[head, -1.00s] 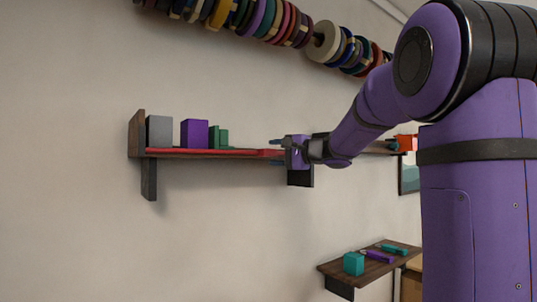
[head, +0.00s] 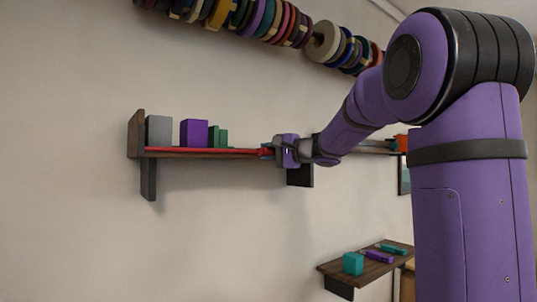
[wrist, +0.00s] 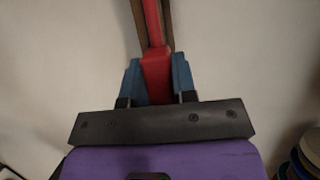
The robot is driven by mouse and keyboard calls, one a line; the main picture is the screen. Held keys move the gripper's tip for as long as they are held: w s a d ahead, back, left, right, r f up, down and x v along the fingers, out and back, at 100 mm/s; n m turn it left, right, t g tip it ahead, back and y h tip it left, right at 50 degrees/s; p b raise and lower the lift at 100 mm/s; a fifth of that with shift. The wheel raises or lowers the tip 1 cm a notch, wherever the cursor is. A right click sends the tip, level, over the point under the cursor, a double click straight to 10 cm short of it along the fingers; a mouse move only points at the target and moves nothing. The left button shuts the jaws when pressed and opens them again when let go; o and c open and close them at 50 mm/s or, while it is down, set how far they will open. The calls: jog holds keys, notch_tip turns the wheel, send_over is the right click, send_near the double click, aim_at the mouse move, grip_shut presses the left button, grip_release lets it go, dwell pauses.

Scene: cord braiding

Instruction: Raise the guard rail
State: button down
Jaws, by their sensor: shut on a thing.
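The guard rail is a thin red bar (head: 205,151) lying low along the front edge of the wooden wall shelf (head: 150,187) in the head view. My gripper (head: 266,152) is at the rail's right end, in front of the shelf. In the wrist view the rail's thicker red end (wrist: 157,75) sits between the two blue fingers of my gripper (wrist: 158,82), which are shut on it. The rail runs away from the fingers along the shelf. My gripper and wrist hide the shelf's right part in the head view.
On the shelf stand a grey block (head: 159,131), a purple block (head: 194,133) and green blocks (head: 217,137) behind the rail. A rod of coloured spools (head: 262,20) hangs above. A lower shelf (head: 347,267) holds a teal block (head: 353,264). The wall between is bare.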

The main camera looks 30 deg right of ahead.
notch_tip(320, 180, up, 4)
jog(key=shift+r, duration=0.15)
jog(key=c, duration=0.9)
grip_release()
jog(key=shift+s, duration=0.1)
jog(key=v, duration=1)
jog(key=shift+s+d, duration=0.2)
jog(key=shift+s, duration=0.1)
